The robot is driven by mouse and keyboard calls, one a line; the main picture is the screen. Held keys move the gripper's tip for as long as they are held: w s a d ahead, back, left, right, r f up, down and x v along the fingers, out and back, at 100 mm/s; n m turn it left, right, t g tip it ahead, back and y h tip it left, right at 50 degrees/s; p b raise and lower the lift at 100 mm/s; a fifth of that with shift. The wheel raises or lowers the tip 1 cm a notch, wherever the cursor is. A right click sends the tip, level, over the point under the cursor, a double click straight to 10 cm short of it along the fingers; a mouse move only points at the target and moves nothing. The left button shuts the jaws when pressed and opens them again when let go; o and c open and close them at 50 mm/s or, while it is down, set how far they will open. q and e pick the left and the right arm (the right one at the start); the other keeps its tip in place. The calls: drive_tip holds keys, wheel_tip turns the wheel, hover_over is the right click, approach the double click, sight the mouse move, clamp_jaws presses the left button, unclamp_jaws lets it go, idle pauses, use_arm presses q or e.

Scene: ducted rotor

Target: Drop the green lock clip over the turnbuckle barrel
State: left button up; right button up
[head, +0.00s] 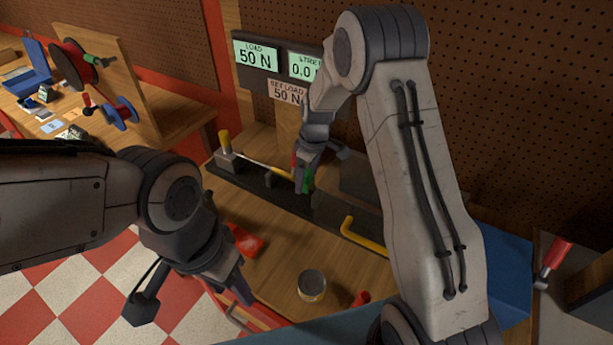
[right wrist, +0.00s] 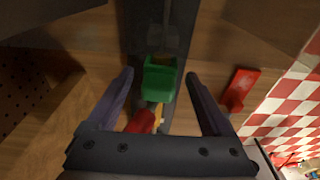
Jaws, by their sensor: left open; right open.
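The green lock clip (right wrist: 160,78) lies between the fingertips of my right gripper (right wrist: 160,75), with a visible gap on each side. That gripper is open. Brass-yellow metal shows just beyond the clip and also on its near side, in line with it along the dark rail. Whether the clip is fully down on the barrel I cannot tell. In the head view the clip (head: 308,179) is partly hidden by my right gripper (head: 303,182). My left gripper (head: 240,288) is open and empty, low over the front edge of the bench.
A red part (right wrist: 140,122) sits close to the clip. A yellow handle (head: 360,236) and a tin (head: 312,285) stand to the right and front. A red object (head: 245,241) lies near my left gripper. Displays (head: 256,56) read 50 N load.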

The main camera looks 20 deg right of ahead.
wheel_tip(320, 180, up, 10)
drive_tip(key=b, duration=0.2)
drive_tip(key=shift+s+d+r, duration=0.2)
drive_tip(key=shift+s+d, duration=0.25)
drive_tip(key=s+a+r, duration=0.2)
drive_tip(key=s+a, duration=0.4)
drive_tip(key=s, duration=0.3)
drive_tip(key=s+a+r, duration=0.2)
drive_tip(key=s+a, duration=0.4)
drive_tip(key=s, duration=0.2)
drive_tip(key=s+f+m+g, duration=0.1)
drive_tip(key=s, duration=1.4)
drive_tip(key=shift+s+d+f+m, duration=0.15)
drive_tip(key=shift+s+f+m, duration=0.05)
drive_tip(key=shift+m, duration=0.1)
